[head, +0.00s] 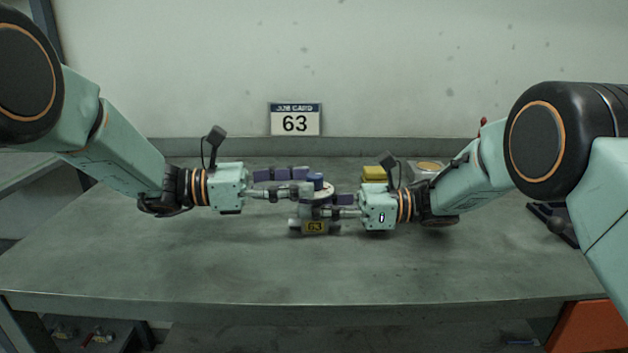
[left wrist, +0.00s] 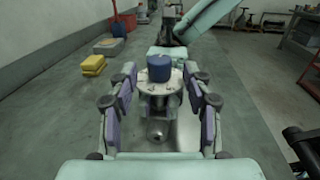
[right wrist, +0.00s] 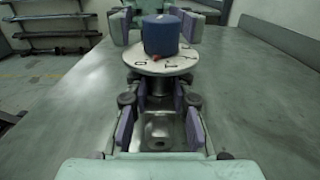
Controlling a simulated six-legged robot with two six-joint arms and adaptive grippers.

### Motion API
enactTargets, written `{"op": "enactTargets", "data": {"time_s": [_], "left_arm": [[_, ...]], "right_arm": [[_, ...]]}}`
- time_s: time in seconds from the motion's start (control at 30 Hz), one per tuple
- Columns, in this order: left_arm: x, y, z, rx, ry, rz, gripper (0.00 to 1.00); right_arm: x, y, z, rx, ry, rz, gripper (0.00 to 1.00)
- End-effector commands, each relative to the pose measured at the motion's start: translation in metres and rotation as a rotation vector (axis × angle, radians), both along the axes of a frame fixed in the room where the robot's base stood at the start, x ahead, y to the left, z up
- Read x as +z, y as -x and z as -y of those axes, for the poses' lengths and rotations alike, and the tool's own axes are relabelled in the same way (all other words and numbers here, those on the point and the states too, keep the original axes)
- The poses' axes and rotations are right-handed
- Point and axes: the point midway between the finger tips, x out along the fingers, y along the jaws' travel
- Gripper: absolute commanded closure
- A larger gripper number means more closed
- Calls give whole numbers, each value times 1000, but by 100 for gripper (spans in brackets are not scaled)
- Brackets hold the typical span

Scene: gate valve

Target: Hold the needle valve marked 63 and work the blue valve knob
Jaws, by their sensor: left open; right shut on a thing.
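The needle valve (head: 316,214) stands upright on the bench with a yellow tag reading 63. Its blue knob (head: 315,181) sits on top above a round pale dial (right wrist: 160,62) with dark marks and a red spot. The knob also shows in the left wrist view (left wrist: 159,68). My left gripper (head: 303,182) is open, its fingers on either side of the valve's upper part at about knob and dial height, not closed on it. My right gripper (right wrist: 160,112) is lower and shut on the valve body below the dial. Part of the body is hidden by the fingers.
A yellow block (head: 374,173) and a grey pad with a tan top (head: 427,167) lie behind my right gripper. A dark object (head: 551,222) lies at the right. The front of the bench (head: 250,271) is clear.

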Motion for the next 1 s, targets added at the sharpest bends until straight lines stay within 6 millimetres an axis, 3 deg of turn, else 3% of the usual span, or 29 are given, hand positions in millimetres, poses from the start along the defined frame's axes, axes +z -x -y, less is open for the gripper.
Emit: {"op": "enactTargets", "data": {"time_s": [0.23, 0.6, 1.0], "left_arm": [[0, -4, 28, -1, -1, 0, 50], [0, -4, 32, 1, 0, 0, 50], [0, -4, 32, 0, 0, 0, 84]], "right_arm": [[0, 0, 0, 0, 0, 0, 100], [0, 0, 0, 0, 0, 0, 100], [0, 0, 0, 0, 0, 0, 100]]}}
